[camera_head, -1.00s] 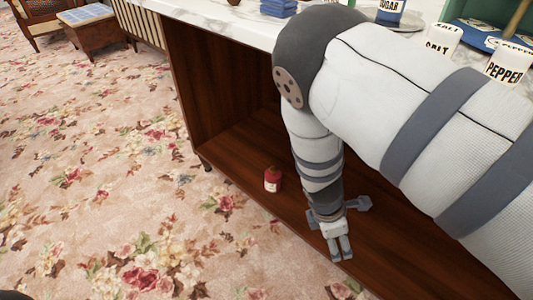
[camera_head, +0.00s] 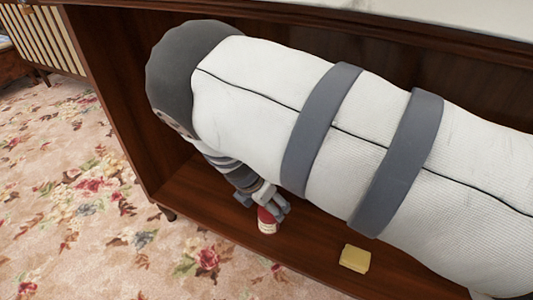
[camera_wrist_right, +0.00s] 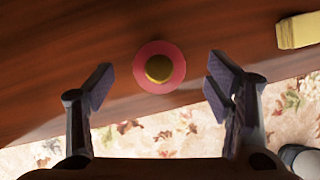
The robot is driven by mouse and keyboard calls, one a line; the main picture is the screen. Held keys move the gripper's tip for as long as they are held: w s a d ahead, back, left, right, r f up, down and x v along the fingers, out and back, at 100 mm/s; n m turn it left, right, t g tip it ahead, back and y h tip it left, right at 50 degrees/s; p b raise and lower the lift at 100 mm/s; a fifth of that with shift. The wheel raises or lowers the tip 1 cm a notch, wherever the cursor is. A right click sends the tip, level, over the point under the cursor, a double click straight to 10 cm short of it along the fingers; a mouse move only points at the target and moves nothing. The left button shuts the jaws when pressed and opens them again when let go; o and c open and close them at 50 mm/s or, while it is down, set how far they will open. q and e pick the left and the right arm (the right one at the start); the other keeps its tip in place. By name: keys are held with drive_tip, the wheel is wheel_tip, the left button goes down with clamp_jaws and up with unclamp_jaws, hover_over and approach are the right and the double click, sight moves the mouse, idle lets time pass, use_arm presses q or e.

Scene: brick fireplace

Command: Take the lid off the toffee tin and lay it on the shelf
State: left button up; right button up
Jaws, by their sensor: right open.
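A small red container (camera_head: 267,221) with a pale label stands on the brown wooden shelf (camera_head: 205,205) inside the cabinet. From above in the right wrist view, the red container (camera_wrist_right: 176,82) is round with a yellow cap in its middle. I cannot tell whether it is the toffee tin. My right gripper (camera_head: 273,203) is at the container's top, which it partly hides. In the right wrist view, the right gripper (camera_wrist_right: 160,82) is open, with a finger on each side of the container and gaps between. My left gripper is not in view.
A yellow block (camera_head: 355,258) lies on the shelf to the right of the container. The cabinet's wooden side wall (camera_head: 125,115) and the marble top (camera_head: 440,15) enclose the space around my right arm. Flowered carpet (camera_head: 75,190) lies in front.

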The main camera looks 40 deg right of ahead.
drive_tip(key=x, duration=0.2)
drive_tip(key=shift+f+b, duration=0.35)
drive_tip(key=shift+f, duration=0.05)
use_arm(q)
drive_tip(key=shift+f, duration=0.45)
use_arm(e)
drive_tip(key=shift+r, duration=0.1)
drive_tip(key=c, duration=1)
drive_tip(key=shift+c, duration=0.2)
